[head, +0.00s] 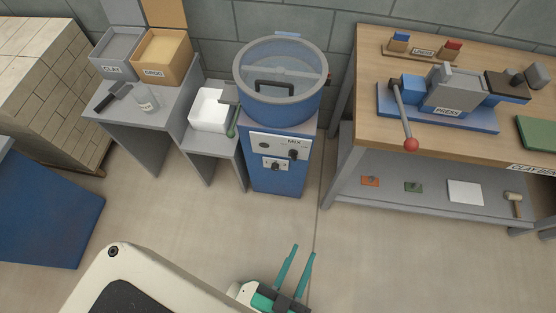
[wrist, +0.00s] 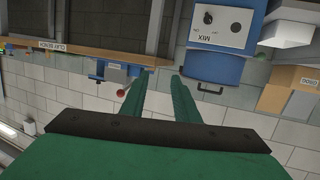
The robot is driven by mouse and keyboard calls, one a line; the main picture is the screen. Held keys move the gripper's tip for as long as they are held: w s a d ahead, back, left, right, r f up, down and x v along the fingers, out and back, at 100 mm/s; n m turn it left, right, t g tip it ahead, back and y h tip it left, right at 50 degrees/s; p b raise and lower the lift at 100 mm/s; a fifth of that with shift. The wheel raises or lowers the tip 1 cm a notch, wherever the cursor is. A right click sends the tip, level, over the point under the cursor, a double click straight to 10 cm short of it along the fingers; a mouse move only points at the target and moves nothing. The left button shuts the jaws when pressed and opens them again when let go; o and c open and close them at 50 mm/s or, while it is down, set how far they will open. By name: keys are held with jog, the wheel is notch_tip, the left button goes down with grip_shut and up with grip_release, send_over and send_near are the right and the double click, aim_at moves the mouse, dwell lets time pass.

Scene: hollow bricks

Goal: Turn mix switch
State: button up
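The mixer is a blue cabinet (head: 275,184) with a round grey-rimmed drum (head: 281,110) under a see-through lid with a dark handle. Its pale front panel, marked MIX (head: 293,143), carries a dark knob (head: 293,154). A smaller plate below it carries another dark knob (head: 276,166). In the wrist view, the MIX panel (wrist: 222,36) appears upside down at the top, with its dark knob (wrist: 208,17). My gripper (head: 304,250) has two teal fingers, apart and empty, in front of and below the cabinet in the head view. The fingers also show in the wrist view (wrist: 161,75).
The clay bench (head: 440,145) with a press (head: 447,95) and red-knobbed lever (head: 411,144) stands right. A grey table (head: 160,119) with clay and grog boxes and a low stand with a white tub (head: 211,112) stand left. The floor before the mixer is clear.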

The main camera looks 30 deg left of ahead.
jog(key=w+a+f+n+t+y, duration=0.1)
jog(key=w+a+f+n, duration=0.2)
jog(key=w+f, duration=0.35)
jog(key=w+a+f+n+y, duration=0.2)
jog(key=w+f, duration=0.2)
jog(key=f, duration=0.5)
jog(key=n+y, duration=0.2)
jog(key=n, duration=0.3)
send_near(293, 155)
jog(key=f+x, duration=0.1)
jog(key=x, duration=0.6)
jog(key=shift+w+f+t, duration=0.15)
jog(key=shift+w+t, duration=0.05)
jog(key=shift+t, duration=0.2)
grip_shut()
